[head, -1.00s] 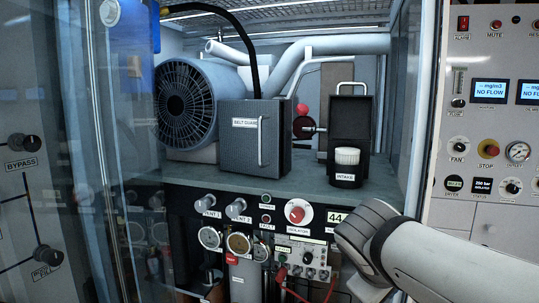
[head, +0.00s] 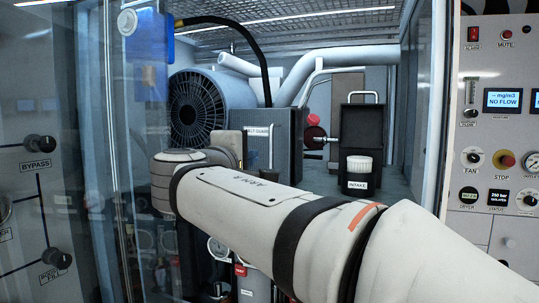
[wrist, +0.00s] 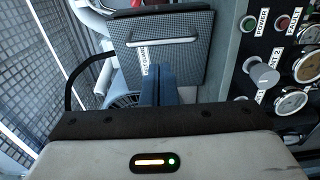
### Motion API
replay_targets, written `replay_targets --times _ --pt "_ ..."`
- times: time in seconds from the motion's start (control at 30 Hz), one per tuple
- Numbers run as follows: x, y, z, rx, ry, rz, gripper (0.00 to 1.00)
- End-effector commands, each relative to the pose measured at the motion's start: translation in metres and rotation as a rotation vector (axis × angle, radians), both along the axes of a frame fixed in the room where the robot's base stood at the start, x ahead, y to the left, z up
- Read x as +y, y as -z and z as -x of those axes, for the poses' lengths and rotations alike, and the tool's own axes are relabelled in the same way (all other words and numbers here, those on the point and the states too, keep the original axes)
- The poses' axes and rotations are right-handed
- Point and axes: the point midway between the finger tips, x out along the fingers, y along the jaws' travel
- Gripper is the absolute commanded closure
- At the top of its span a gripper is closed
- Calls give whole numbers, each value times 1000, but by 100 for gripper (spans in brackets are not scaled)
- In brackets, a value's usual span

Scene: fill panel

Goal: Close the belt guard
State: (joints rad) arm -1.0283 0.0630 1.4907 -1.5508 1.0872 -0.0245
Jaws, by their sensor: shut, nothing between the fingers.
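The belt guard (head: 283,128) is a dark, textured panel with a pale upright bar handle (head: 271,147) and a white label. My arm hides its lower part in the head view. In the wrist view the guard (wrist: 190,62) fills the upper middle, with its handle (wrist: 165,41) beyond my fingertips. My gripper (wrist: 157,68) is shut and empty, its blue fingers in front of the guard's face near the label. I cannot tell whether they touch it. How far the guard stands from its housing is not clear.
A round finned fan housing (head: 197,105) stands left of the guard. A black intake unit with a white cap (head: 358,164) stands to its right. A black hose (head: 262,60) arches above. Knobs and gauges (wrist: 262,75) lie beside the guard in the wrist view. A clear panel (head: 130,60) borders the left.

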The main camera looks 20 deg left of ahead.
Motion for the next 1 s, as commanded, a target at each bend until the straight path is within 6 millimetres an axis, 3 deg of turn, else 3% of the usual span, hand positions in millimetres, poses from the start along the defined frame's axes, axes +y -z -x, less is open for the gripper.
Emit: replay_targets --times 0.2,0.4,0.6,1.0 --pt "-4 -2 -49 1 4 2 100" --pt "-5 -1 -79 2 1 1 100" --pt "-5 1 -91 1 -1 1 100" --pt "-6 2 -93 1 -1 0 100"
